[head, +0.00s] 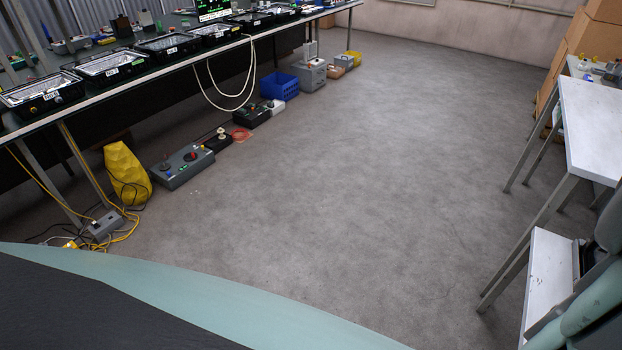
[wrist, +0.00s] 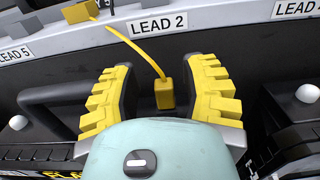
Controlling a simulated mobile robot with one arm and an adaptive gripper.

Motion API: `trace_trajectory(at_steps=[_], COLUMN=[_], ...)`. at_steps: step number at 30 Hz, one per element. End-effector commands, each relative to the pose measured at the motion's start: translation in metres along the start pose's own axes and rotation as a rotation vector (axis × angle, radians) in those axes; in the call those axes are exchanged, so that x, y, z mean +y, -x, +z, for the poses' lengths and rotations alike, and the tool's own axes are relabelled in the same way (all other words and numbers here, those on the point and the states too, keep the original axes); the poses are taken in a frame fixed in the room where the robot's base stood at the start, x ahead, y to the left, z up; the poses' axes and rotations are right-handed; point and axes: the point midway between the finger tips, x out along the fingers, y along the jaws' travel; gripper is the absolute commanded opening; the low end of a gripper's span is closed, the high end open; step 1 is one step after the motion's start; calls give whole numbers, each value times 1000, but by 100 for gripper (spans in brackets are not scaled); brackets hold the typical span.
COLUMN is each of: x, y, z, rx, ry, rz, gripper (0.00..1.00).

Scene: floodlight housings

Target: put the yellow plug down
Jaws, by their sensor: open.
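In the wrist view, a yellow plug (wrist: 166,94) with a thin yellow cord rising from its top is between the two fingers of my gripper (wrist: 160,70). The yellow ridged fingers are spread, with a dark gap on both sides of the plug, so they are apart from it. The plug is upright in front of a dark panel below a label reading LEAD 2 (wrist: 160,22). What is under the plug is hidden behind the teal body of my gripper. My gripper's fingers do not show in the head view.
A second yellow block (wrist: 80,12) is at the top left of the wrist view, near a LEAD 5 label (wrist: 14,53). In the head view, black floodlight housings (head: 110,67) line the bench, a yellow bag-like object (head: 127,175) stands below, and the middle floor is clear.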

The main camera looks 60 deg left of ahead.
Motion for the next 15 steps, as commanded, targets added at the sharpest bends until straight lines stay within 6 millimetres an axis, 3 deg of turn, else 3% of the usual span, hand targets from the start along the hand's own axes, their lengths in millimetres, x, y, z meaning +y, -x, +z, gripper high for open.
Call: trace_trajectory(at_steps=[15], x=[2], y=[94], z=[-2], rx=[4], ry=[1], rz=[11], gripper=[44])
